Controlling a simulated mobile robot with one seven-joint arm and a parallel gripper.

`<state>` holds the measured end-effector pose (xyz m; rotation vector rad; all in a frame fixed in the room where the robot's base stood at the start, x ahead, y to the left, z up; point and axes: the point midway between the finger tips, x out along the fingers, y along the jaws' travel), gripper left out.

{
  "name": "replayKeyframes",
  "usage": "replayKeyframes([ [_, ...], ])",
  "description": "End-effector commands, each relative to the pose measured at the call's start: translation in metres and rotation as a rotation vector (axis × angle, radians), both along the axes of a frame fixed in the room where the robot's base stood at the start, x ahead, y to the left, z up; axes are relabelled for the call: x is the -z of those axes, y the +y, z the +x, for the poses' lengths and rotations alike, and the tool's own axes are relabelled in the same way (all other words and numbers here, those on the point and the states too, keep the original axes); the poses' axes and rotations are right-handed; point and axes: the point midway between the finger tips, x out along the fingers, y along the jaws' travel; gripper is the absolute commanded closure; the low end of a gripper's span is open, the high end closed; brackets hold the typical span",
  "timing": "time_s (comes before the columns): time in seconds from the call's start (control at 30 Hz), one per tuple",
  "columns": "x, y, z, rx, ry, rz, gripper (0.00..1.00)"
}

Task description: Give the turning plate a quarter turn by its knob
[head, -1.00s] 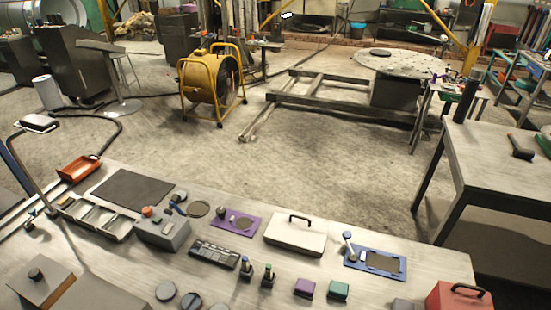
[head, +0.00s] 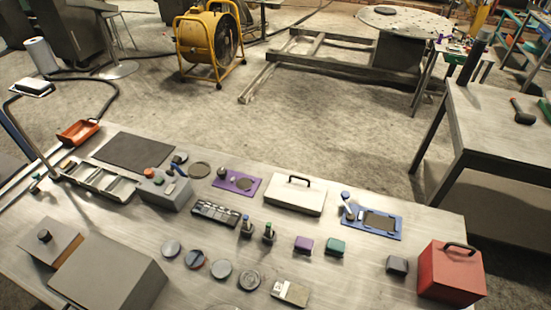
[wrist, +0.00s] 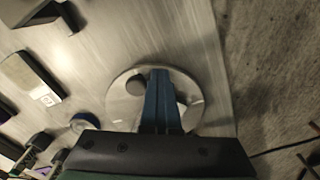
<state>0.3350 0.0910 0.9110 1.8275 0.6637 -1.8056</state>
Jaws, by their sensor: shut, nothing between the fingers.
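The turning plate is a pale, shiny round disc (wrist: 121,108) on the bench top in the wrist view, close to the bench edge. A small dark round shape (wrist: 135,86), which looks like its knob, stands on the plate just left of my fingers. My gripper (wrist: 159,72) has its blue fingers together, empty, in front of the plate, and they hide its middle. I cannot tell whether the fingertips touch the plate or the knob. My gripper is not in the head view, and I cannot pick out the plate there for sure.
In the wrist view a grey block with a pale label (wrist: 32,75) and a blue-rimmed round piece (wrist: 82,122) lie left of the plate. Right of the bench edge is open floor (wrist: 270,80). The head view shows a red case (head: 450,272) at the bench's right end.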

Motion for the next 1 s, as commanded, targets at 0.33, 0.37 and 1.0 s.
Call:
replayKeyframes([
  [0.33,-0.032,-0.003,-0.004,0.0,0.014,-0.007,1.0],
  [0.37,-0.035,-0.003,-0.004,0.0,0.013,-0.007,1.0],
  [1.0,-0.089,-0.002,-0.002,0.0,0.009,-0.005,1.0],
])
